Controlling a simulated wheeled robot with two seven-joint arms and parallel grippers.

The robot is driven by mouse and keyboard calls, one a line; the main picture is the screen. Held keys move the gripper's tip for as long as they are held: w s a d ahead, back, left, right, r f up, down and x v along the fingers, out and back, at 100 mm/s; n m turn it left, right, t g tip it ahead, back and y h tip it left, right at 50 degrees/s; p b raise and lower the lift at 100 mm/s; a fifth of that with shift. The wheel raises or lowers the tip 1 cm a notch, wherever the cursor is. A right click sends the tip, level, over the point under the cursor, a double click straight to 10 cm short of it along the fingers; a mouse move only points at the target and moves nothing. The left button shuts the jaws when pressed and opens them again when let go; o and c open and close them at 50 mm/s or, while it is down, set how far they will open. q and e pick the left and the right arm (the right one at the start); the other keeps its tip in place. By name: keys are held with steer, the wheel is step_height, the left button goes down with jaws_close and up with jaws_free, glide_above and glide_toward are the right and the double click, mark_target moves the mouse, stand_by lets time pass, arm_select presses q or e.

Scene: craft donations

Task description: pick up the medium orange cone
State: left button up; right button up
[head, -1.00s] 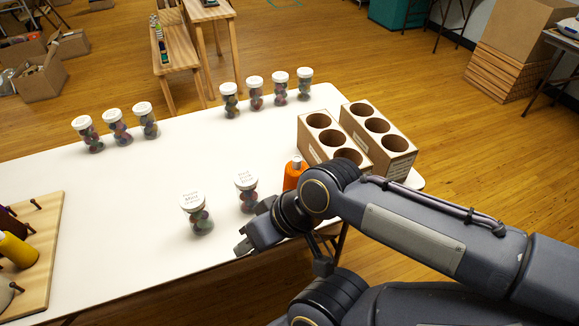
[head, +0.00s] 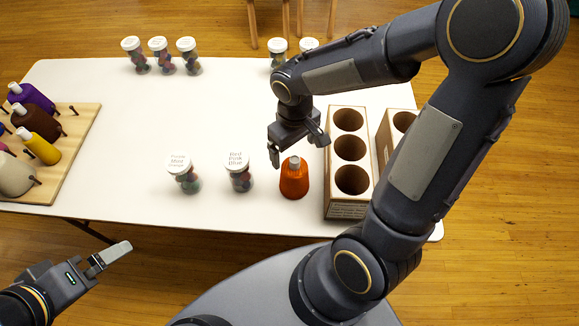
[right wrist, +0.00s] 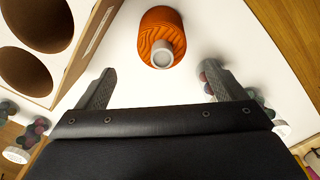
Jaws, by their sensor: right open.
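The orange cone (head: 293,181), with a grey tip, stands upright on the white table just left of the cardboard holder. In the right wrist view the cone (right wrist: 158,22) is ahead of the fingers, its grey tip facing the camera between their lines. My right gripper (head: 298,152) is open and empty, pointing down just above and behind the cone, apart from it. Its two spread fingers show in the right wrist view (right wrist: 159,72). My left gripper (head: 110,256) is in front of the table at the lower left, its opening unclear.
A holder with three round holes (head: 347,208) stands close right of the cone, a second holder (head: 384,140) beside it. Two lidded jars (head: 240,177) (head: 184,178) stand to the left. More jars line the back. A wooden rack (head: 80,150) holds several cones. The table's middle is clear.

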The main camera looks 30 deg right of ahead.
mark_target(295, 159)
steer(key=f, duration=0.6)
steer(key=shift+s+f, duration=0.35)
steer(key=shift+s, duration=0.05)
steer(key=shift+a, duration=0.1)
steer(key=c, duration=1.4)
steer(key=shift+c, duration=0.4)
steer(key=shift+r, duration=0.15)
